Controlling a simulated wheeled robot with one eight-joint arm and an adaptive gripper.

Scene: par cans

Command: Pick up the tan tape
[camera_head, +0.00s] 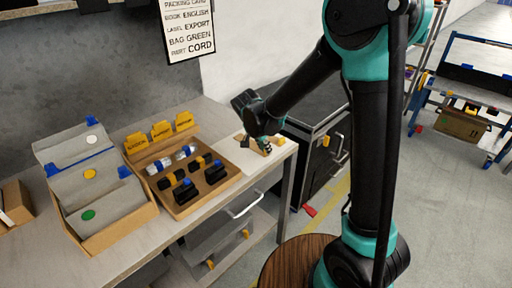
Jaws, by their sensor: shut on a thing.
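My gripper (267,143) points down over the white mat (281,156) at the right end of the workbench. It is shut on a small tan thing, which looks like the tan tape (265,150). My gripper hides much of the tape. I cannot tell whether the tape touches the mat or is just above it.
A wooden tray (183,214) with several dark and clear items and yellow labels stands left of the mat. A cardboard box with grey dividers (105,236) is farther left. A black case (318,122) stands right of the bench. A sign (188,30) hangs behind.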

